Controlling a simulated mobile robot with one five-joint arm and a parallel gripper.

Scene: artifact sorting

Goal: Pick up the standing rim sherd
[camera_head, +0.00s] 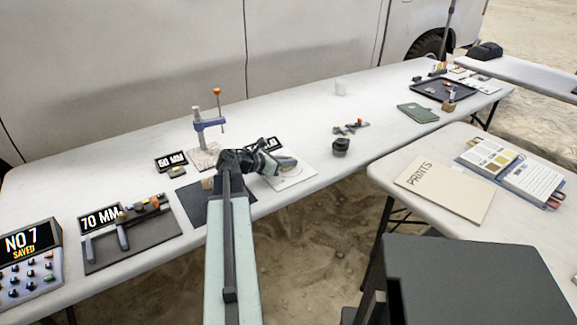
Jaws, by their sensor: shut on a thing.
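My gripper (276,160) reaches over a white board (298,179) near the front edge of the long white table. It is shut on a small brownish piece (287,162) at its tips, which looks like the rim sherd. My arm and jaws hide much of this piece. I cannot tell whether it touches the board or is clear of it.
A clamp stand (208,125) with an orange knob stands to the left behind my gripper. A dark mat (187,200) and a "70 MM" sign (100,219) lie left. A dark round pot (340,147) stands right. A side table (405,172) holds prints.

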